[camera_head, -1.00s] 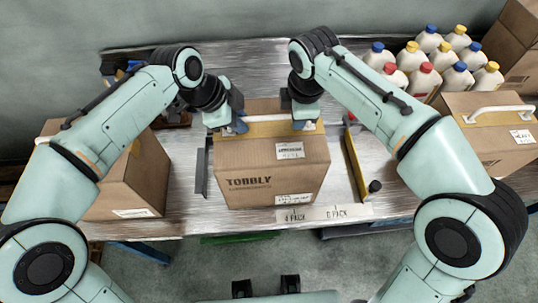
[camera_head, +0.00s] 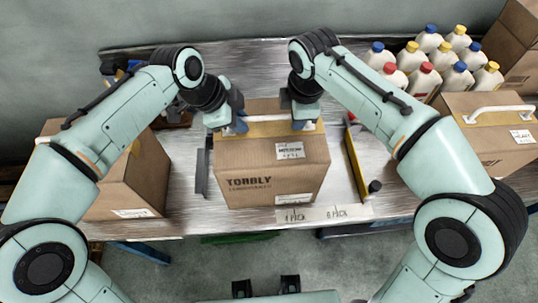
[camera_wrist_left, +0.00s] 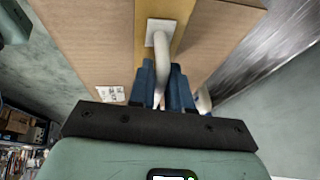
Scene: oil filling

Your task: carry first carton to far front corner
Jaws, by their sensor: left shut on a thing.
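A brown cardboard carton (camera_head: 270,175) with yellow tape, a white top handle and printed labels stands upright at the middle of the metal table. My left gripper (camera_head: 238,125) is at the left end of the white handle. In the left wrist view, the blue fingers (camera_wrist_left: 166,92) are shut on the handle (camera_wrist_left: 163,62), above the carton's taped top (camera_wrist_left: 120,40). My right gripper (camera_head: 304,124) is at the handle's right end. Its fingertips are too small and partly hidden to tell whether they are shut.
A second carton (camera_head: 140,180) stands at the left, behind my left arm. At the right are a carton with a white handle (camera_head: 498,125) and several white bottles with coloured caps (camera_head: 428,60). A yellow rail (camera_head: 356,165) and a dark rail (camera_head: 201,172) flank the middle carton.

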